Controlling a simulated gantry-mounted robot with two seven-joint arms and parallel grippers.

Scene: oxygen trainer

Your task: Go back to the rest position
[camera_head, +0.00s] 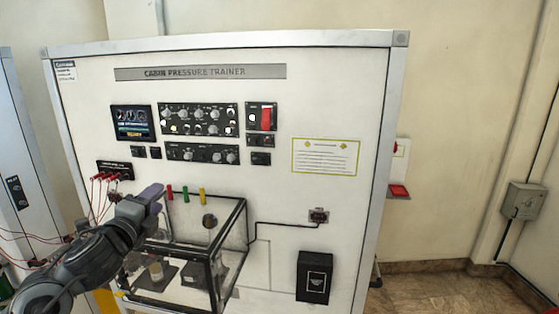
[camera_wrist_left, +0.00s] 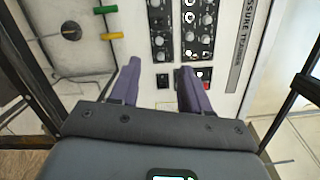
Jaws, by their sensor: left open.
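My left gripper (camera_head: 152,194) is in front of the lower left of the cabin pressure trainer panel (camera_head: 340,100), by the upper left of a clear black-framed box (camera_head: 243,204). In the left wrist view its two purple fingers (camera_wrist_left: 158,85) stand apart with nothing between them. Beyond them is the panel face with black knob units (camera_wrist_left: 185,25). A green lever (camera_wrist_left: 105,9) and a yellow lever (camera_wrist_left: 112,36) lie left of the fingers, apart from them. My right gripper is in neither view.
Red plugs with cables (camera_head: 105,177) are on the panel just left of my arm. Red, green (camera_head: 186,194) and yellow pieces stand along the box's back edge. A black cable runs to a socket (camera_head: 318,215). A black box (camera_head: 314,277) sits low right. Floor is clear at far right.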

